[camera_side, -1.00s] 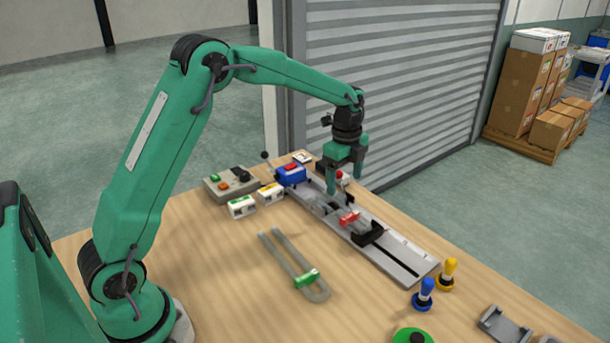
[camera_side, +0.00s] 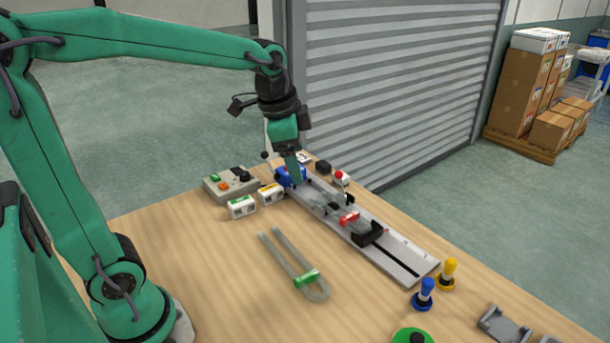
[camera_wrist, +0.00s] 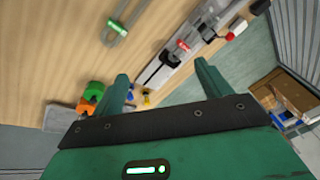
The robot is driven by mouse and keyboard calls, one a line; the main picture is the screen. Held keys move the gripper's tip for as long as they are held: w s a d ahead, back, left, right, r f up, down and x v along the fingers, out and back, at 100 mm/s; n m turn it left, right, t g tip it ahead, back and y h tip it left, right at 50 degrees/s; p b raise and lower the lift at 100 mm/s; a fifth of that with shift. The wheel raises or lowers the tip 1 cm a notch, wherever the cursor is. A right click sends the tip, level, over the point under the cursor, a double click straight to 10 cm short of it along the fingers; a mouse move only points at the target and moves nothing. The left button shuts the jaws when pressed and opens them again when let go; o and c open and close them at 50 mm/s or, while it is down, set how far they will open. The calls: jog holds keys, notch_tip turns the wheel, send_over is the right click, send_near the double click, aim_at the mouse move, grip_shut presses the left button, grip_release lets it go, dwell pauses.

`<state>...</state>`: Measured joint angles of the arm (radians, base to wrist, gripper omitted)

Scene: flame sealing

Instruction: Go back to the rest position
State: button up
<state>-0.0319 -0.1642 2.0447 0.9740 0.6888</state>
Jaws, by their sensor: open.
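My gripper (camera_side: 292,165) is above the far left end of the grey rail fixture in the side view, in front of the blue block (camera_side: 283,178), which it partly hides. In the wrist view my gripper (camera_wrist: 165,85) has its two green fingers spread apart with nothing between them. The grey rail fixture (camera_side: 405,262) lies on the table with a red-marked clamp (camera_side: 348,218) and a black piece (camera_side: 368,235) on it. The rail (camera_wrist: 172,78) also shows in the wrist view.
A U-shaped tube with a green clip (camera_side: 307,279) lies on the open table. Blue (camera_side: 424,295) and yellow (camera_side: 447,273) pegs stand at the right. A shutter (camera_side: 390,75) rises behind.

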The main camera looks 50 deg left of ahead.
jog(key=s+d+f+n+t, duration=0.1)
jog(key=s+n, duration=0.6)
jog(key=s, duration=0.7)
jog(key=shift+n+t, duration=0.3)
jog(key=shift+t, duration=0.4)
